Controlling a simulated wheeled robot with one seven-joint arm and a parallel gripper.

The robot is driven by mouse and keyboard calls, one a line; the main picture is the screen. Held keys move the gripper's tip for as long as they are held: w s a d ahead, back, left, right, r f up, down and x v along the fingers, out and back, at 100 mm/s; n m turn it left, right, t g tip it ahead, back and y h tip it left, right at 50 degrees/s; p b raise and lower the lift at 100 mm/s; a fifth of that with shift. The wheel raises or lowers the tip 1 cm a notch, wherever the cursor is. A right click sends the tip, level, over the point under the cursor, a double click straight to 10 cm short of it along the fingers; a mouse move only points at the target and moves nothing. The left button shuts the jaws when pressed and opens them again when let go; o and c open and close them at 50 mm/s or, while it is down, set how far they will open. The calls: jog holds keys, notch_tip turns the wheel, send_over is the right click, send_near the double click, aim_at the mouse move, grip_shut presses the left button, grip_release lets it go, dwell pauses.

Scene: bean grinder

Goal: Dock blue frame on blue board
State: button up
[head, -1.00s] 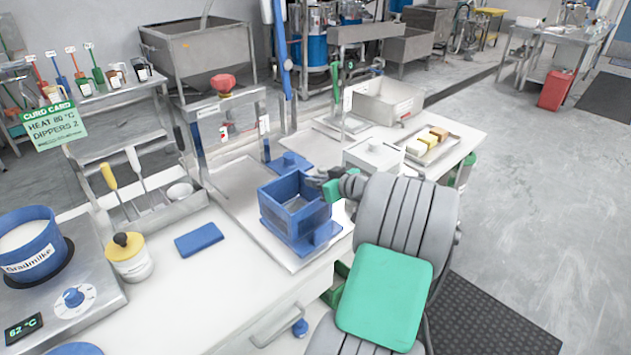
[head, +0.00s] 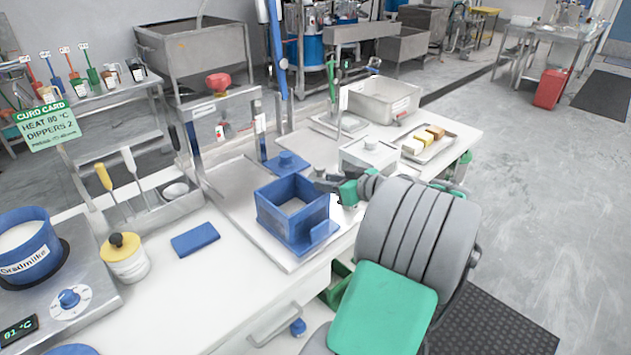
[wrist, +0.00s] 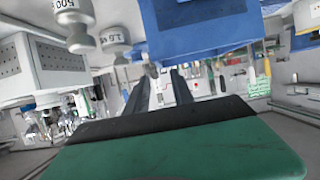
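The blue frame (head: 278,213), an open-topped square box, stands upright on the blue board (head: 322,236) on the white bench tray. The board's flat edge shows at the frame's front right. I cannot tell whether the frame sits fully flush on it. My gripper (head: 322,180) is just right of the frame, near its upper right edge. In the wrist view my gripper's two dark fingers (wrist: 160,82) are apart with nothing between them. A blue block, apparently the frame (wrist: 205,30), fills the top of that upside-down view, beyond the fingertips.
A blue plate with a knob (head: 287,163) lies behind the frame. A blue slab (head: 195,239) and yellow-lidded jar (head: 124,258) are on the left. A press stand (head: 222,122) rises behind.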

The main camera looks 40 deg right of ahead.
jog(key=v, duration=0.5)
